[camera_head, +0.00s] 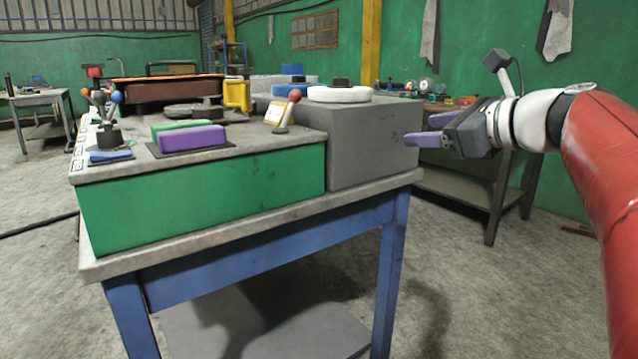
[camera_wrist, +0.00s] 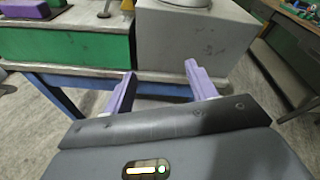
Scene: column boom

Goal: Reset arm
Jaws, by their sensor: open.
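My gripper (camera_head: 418,130) is at the right in the head view, at the end of my red and white arm. Its two purple fingers are apart with nothing between them. In the wrist view the open fingers (camera_wrist: 160,80) point toward the table's edge and the grey block (camera_wrist: 195,40). In the head view the gripper is beside the right side of this grey block (camera_head: 372,150); whether a finger touches it I cannot tell.
A blue-legged table (camera_head: 250,225) bears a green-sided panel (camera_head: 210,195) with a purple block (camera_head: 192,138), a red-knobbed lever (camera_head: 288,112) and a joystick cluster (camera_head: 106,125). A workbench (camera_head: 470,188) stands behind my gripper. Floor at the lower right is clear.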

